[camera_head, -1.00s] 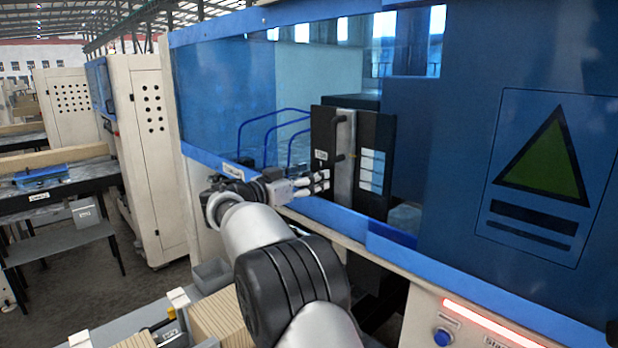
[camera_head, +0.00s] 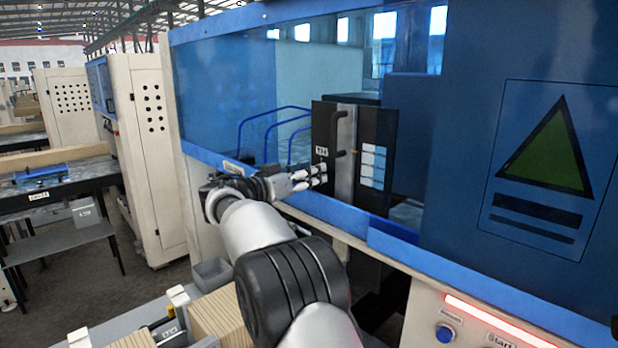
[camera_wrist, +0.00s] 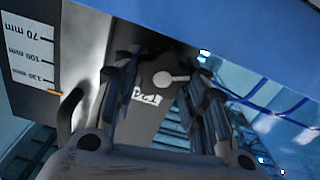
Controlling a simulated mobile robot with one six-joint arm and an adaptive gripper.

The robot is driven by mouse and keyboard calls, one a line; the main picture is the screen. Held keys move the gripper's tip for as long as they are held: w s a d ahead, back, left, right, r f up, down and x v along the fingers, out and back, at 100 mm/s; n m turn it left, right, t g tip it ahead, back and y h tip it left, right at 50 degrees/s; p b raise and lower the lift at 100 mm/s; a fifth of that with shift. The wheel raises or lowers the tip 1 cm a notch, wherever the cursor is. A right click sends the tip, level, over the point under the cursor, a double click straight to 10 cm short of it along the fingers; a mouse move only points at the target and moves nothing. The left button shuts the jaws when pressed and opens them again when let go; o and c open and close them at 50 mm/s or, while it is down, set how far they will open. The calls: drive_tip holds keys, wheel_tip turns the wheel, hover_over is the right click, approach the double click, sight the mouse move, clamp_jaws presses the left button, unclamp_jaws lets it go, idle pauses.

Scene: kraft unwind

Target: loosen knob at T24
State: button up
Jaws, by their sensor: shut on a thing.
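My gripper (camera_head: 322,174) reaches the lower left of a black-fronted unit (camera_head: 322,128) inside the blue machine opening, just below the T24 label (camera_head: 321,152). In the wrist view its two dark fingers (camera_wrist: 163,95) stand on either side of the knob (camera_wrist: 166,78), which shows a light grey round spot with a short bar. The gripper is shut on the knob; the exact contact is hard to see. The T24 label also shows upside down in the wrist view (camera_wrist: 146,98), between the fingers. In the head view the fingers hide the knob.
A millimetre scale (camera_wrist: 34,55) shows in the wrist view. The blue sill (camera_head: 335,212) lies below, and a blue panel (camera_head: 480,60) closes the right side.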

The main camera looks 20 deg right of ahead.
drive_tip(key=o, duration=1)
drive_tip(key=shift+d, duration=0.1)
drive_tip(key=v, duration=1.2)
drive_tip(key=shift+f, duration=0.1)
